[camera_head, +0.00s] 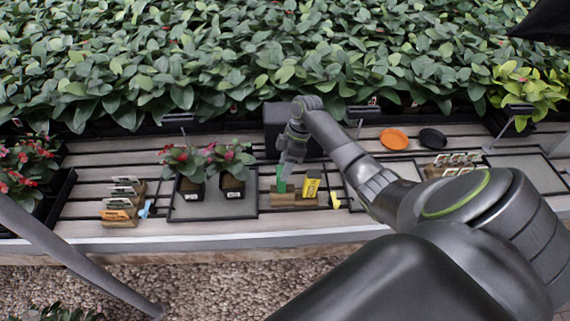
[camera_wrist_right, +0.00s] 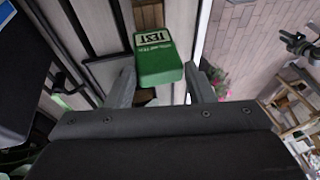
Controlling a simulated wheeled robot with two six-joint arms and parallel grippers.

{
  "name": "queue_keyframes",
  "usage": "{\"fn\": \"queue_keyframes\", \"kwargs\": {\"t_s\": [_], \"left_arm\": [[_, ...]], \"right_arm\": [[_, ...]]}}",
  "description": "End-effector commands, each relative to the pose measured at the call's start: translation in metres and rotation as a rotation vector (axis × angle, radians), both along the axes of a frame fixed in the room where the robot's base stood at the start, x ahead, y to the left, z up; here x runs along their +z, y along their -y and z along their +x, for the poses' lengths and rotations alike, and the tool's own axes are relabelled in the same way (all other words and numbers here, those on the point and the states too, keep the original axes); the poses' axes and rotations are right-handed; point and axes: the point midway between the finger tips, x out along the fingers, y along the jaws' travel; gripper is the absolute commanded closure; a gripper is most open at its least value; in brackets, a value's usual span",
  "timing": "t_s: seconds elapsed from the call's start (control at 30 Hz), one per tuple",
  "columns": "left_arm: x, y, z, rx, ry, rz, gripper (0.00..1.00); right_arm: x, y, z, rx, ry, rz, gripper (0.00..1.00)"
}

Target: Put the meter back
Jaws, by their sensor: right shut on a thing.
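My right gripper (camera_head: 286,166) points down over the left part of a wooden block (camera_head: 294,202) on the slatted bench. It is shut on a green meter (camera_head: 281,185). The green meter also shows in the right wrist view (camera_wrist_right: 157,62), with a white label, between the two fingers (camera_wrist_right: 158,82). Its lower end is at the block, but I cannot tell whether it is seated in it or just above. A yellow meter (camera_head: 312,184) stands upright in the block's right part. My left gripper is not in view.
Two potted red-flowered plants (camera_head: 192,188) stand on a grey tray (camera_head: 215,209) left of the block. Label holders (camera_head: 120,215) are at far left. An orange dish (camera_head: 394,139) and a black dish (camera_head: 432,138) lie at the back right. Dense foliage lines the back.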

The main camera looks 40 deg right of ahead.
Motion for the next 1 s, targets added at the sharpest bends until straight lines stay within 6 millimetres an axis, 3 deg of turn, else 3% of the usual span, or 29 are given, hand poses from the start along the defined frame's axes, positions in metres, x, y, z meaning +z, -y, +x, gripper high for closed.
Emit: {"fn": "queue_keyframes", "kwargs": {"t_s": [0.03,0.2,0.57,0.77,1.0], "left_arm": [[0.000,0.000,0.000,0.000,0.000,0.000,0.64],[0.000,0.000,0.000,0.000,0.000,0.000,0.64],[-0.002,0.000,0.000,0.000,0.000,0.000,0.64],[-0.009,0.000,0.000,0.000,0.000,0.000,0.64],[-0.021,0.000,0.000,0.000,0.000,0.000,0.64]], "right_arm": [[0.000,0.000,0.000,0.000,0.000,0.000,0.48],[0.000,0.000,0.000,0.000,0.000,0.000,0.27],[0.005,0.003,0.001,-0.001,0.002,-0.001,0.27],[0.035,0.016,0.001,0.000,0.006,-0.005,0.27],[0.091,0.038,0.002,-0.001,0.004,-0.006,0.27]]}}
